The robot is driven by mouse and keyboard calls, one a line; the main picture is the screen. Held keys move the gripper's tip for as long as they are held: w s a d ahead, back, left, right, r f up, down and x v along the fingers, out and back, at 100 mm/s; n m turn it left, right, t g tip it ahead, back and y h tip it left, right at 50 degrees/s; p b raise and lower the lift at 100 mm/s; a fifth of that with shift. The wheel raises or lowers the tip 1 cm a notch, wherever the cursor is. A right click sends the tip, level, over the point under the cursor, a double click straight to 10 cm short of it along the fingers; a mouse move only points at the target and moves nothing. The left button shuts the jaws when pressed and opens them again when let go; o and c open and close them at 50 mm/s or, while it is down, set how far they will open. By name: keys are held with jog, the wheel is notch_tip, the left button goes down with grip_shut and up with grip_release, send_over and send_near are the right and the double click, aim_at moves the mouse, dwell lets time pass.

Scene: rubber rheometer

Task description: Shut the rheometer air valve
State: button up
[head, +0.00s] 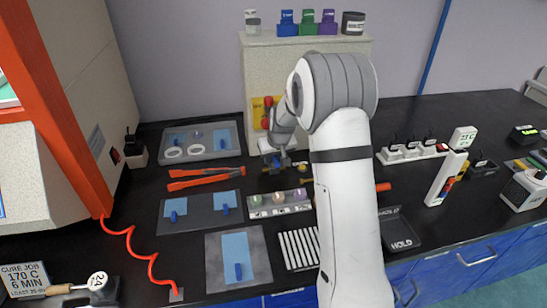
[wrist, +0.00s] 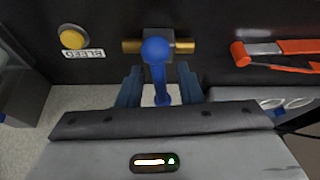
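The air valve has a dark body with brass pipe ends (wrist: 131,46) running left to right in the wrist view. Its blue lever (wrist: 154,50) has a round knob and points across the pipe, toward the gripper base. My gripper (wrist: 160,70) is open, with one blue-grey finger on each side of the lever and visible gaps between. In the head view my gripper (head: 281,157) is low over the bench in front of the beige cabinet; the valve is mostly hidden behind it there.
A yellow button (wrist: 73,38) marked BLEED sits beside the valve. Orange-handled tongs (head: 205,178) lie to the left in the head view. A tray with several pots (head: 279,203) stands just in front, and a grey tray (head: 237,146) is behind left.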

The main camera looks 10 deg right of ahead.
aim_at(277, 161)
jog(key=shift+v, duration=3.9)
